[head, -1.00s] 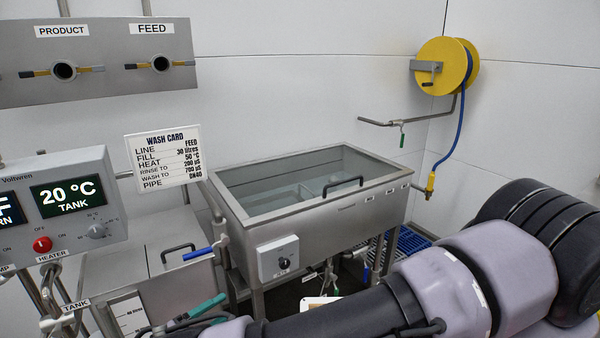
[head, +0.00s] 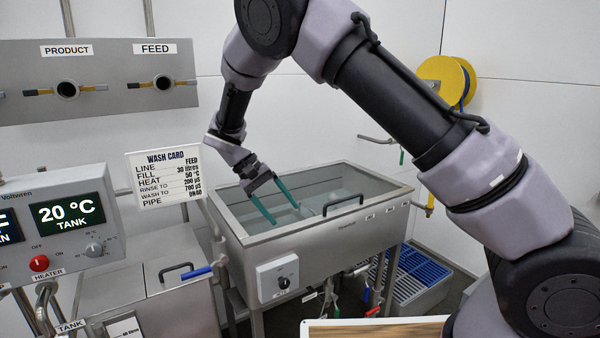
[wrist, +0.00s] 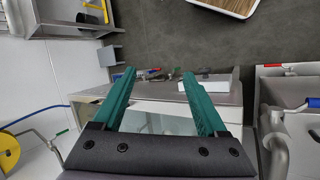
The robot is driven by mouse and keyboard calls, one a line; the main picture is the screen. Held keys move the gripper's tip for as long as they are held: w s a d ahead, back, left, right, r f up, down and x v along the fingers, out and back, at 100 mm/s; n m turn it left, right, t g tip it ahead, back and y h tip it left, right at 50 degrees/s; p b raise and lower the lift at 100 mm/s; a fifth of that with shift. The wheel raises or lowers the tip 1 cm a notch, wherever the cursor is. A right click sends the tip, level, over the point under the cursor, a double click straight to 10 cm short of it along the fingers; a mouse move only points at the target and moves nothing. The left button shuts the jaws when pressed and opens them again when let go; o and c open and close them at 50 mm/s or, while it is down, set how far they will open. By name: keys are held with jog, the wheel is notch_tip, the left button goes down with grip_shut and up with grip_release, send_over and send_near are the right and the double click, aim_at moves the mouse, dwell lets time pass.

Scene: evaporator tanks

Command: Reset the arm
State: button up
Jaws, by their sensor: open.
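My gripper (head: 281,203) has two green fingers, spread apart with nothing between them. In the head view it hangs from my raised, bent arm, in front of or over the open steel tank (head: 345,225); the exact height above the tank is hard to tell. In the wrist view the gripper (wrist: 160,80) shows both fingers wide apart, with the tank and grey floor beyond them. My upper arm crosses the right side of the head view and hides part of the wall and hose reel.
A control box (head: 62,225) reads 20 °C at the left. A wash card (head: 166,172) stands beside the tank. A yellow hose reel (head: 437,72) hangs on the back wall. A blue grate (head: 425,266) lies right of the tank. A wood-topped board (head: 380,330) shows at the bottom.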

jog(key=s+d+r+m+y, duration=0.3)
jog(key=d+r+y, duration=0.5)
jog(key=d+r, duration=1.05)
jog(key=s+d+r+m+t+y, duration=0.1)
jog(key=s+d+r+m+t, duration=0.2)
jog(key=s+d+r+t, duration=0.4)
jog(key=s+d+r, duration=0.2)
jog(key=s+d, duration=0.2)
jog(key=s, duration=0.2)
jog(key=shift+d+m+t, duration=0.3)
jog(key=shift+m, duration=0.1)
